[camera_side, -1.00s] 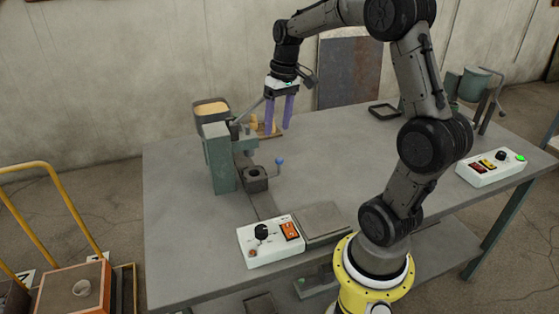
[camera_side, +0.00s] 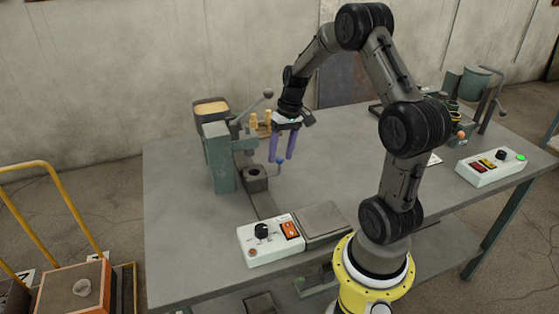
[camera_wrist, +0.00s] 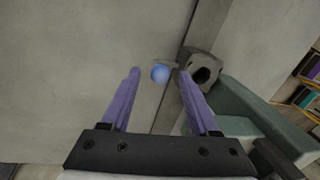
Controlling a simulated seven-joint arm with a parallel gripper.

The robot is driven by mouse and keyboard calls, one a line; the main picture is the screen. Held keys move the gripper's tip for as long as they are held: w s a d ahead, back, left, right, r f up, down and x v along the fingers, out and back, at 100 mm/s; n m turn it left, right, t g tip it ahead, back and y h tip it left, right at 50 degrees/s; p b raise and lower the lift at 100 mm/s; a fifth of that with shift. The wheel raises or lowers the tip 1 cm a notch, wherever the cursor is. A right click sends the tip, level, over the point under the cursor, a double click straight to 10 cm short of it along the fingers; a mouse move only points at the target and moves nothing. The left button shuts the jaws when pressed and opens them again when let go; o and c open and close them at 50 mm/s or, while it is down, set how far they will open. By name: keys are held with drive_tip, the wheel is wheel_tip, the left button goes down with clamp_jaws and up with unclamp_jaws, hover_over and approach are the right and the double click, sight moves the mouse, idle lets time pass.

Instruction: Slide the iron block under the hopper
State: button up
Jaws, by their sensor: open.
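The iron block (camera_side: 255,181) is a dark grey block with a round hole in its top. It sits on a dark strip on the table, in front of the green press stand. A blue ball knob (camera_side: 279,160) stands at its right side. The hopper (camera_side: 211,109), a dark box filled with sand, is on top of the stand. My gripper (camera_side: 283,157) is open with purple fingers pointing down at the knob. In the wrist view the blue knob (camera_wrist: 160,73) appears between the fingertips, and the block (camera_wrist: 201,68) is right of them. Contact cannot be told.
A grey lever with a ball end (camera_side: 268,93) rises beside the hopper, near my wrist. A white control box (camera_side: 270,240) and a flat grey plate (camera_side: 323,220) are at the front. Another control box (camera_side: 491,168) is at the right. The middle of the table is clear.

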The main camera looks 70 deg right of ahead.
drive_tip(key=shift+w+a+f, duration=0.1)
drive_tip(key=shift+f, duration=0.6)
drive_tip(key=shift+w+a+f, duration=0.1)
drive_tip(key=shift+f, duration=0.6)
clamp_jaws()
drive_tip(key=shift+r, duration=0.1)
idle(0.4)
